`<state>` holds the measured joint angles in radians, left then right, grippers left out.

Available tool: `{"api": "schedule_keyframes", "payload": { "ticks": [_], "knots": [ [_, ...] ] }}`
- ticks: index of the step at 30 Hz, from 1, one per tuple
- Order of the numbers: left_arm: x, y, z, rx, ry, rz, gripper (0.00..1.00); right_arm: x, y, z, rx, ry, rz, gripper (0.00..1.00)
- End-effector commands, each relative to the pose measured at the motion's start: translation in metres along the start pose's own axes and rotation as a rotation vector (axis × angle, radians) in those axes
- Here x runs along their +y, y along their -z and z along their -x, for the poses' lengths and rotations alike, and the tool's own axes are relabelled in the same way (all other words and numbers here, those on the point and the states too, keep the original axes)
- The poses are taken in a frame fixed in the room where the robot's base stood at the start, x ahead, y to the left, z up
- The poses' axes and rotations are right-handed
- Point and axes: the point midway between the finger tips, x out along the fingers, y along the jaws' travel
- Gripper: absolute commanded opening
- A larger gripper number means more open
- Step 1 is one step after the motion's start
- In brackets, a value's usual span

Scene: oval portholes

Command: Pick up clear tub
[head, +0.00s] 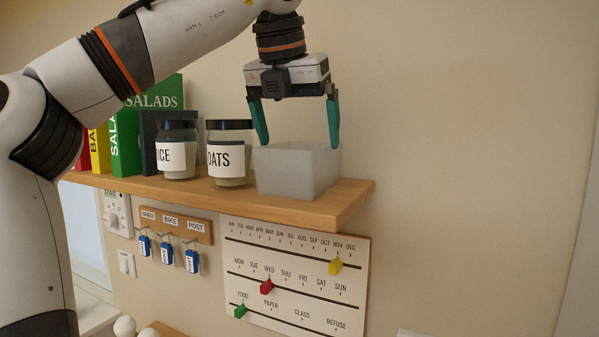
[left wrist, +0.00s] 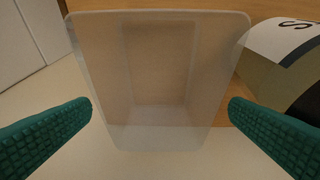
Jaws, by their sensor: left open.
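The clear tub (head: 296,171) is a translucent, whitish, open-topped box. It stands upright on the wooden shelf (head: 340,200) near its right end. My left gripper (head: 298,144) points down over it, open, with one teal finger towards each side of the tub. In the left wrist view the tub (left wrist: 160,75) lies between and beyond the open left gripper's fingers (left wrist: 160,112), and a gap shows on each side. The fingers do not appear to touch the tub. My right gripper is not in view.
The OATS jar (head: 229,152) stands close to the tub's left, with another labelled jar (head: 177,150) and books (head: 125,135) further left. A calendar board (head: 295,270) and a key rack (head: 175,222) hang below the shelf. Free wall space lies to the right.

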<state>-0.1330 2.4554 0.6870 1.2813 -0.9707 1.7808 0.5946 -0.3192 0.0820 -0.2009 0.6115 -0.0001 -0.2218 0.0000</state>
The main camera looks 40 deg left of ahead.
Motion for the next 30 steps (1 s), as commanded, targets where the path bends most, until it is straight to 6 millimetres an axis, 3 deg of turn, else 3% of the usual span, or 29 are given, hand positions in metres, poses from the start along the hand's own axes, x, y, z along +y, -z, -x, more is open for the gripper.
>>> {"api": "schedule_keyframes", "payload": {
  "ticks": [9,15,21,30],
  "knots": [
    [-0.002,0.001,-0.038,-0.004,-0.002,-0.002,1.00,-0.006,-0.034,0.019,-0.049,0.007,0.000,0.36],
    [-0.001,0.000,-0.052,0.000,-0.001,0.001,1.00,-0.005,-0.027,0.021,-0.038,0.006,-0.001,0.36],
    [-0.001,0.000,-0.052,0.000,0.000,0.001,1.00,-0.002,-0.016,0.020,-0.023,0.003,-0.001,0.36],
    [-0.001,-0.001,-0.054,0.000,-0.001,0.000,1.00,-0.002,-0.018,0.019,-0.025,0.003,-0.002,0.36]
  ]
}}
